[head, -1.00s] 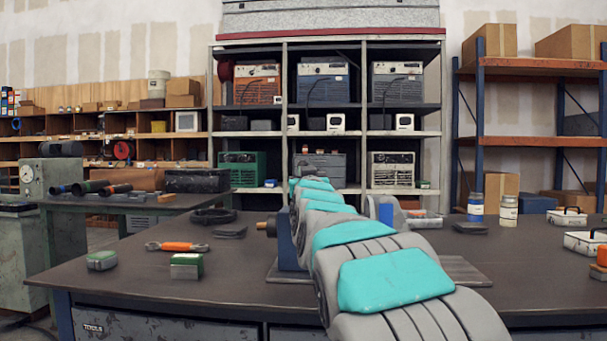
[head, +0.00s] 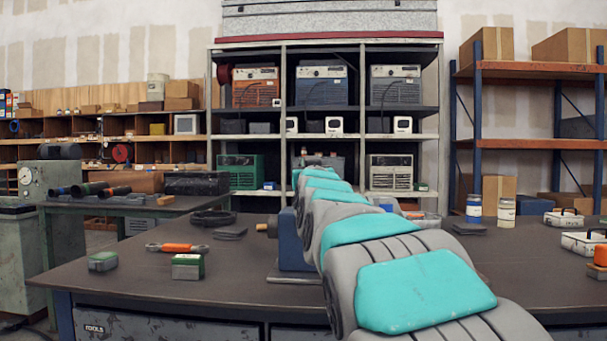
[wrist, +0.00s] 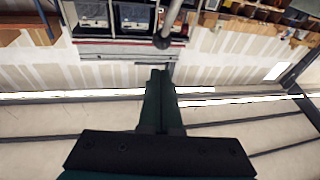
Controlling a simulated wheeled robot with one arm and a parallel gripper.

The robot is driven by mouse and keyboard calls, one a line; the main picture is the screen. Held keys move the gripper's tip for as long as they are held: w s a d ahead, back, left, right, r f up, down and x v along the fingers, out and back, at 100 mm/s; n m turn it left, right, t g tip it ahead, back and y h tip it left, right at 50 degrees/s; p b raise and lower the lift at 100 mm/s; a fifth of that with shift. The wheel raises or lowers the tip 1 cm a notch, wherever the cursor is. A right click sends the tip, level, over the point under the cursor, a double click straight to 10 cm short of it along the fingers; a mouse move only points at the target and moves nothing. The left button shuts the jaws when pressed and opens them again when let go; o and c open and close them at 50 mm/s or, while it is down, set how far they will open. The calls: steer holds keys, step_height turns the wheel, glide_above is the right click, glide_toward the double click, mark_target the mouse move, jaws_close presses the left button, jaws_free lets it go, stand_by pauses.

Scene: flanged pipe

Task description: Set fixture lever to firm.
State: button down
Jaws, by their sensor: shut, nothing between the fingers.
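The fixture is a blue block (head: 288,242) with a brass-coloured knob (head: 267,228) on its left side, standing on the bench in the head view. My arm covers most of it, and its lever cannot be made out there. In the wrist view, which is upside down, a grey rod with a dark rounded end (wrist: 163,41) comes in from the top edge; it may be the lever. My gripper (wrist: 160,74) is shut and empty, its fingertips just below the rod's end in the picture. Whether they touch it cannot be told. The head view hides my fingers behind the arm.
The dark bench (head: 140,285) holds an orange-handled tool (head: 178,248), green-and-grey boxes (head: 187,266), a black ring (head: 213,217) and jars (head: 474,208). White cases (head: 583,242) lie at the right. The bench's front left is mostly clear.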

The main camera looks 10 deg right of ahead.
steer(key=s+r, duration=0.4)
steer(key=s, duration=0.4)
steer(key=shift+a+r+b, duration=0.2)
steer(key=shift+a+b, duration=0.15)
steer(key=shift+b, duration=0.05)
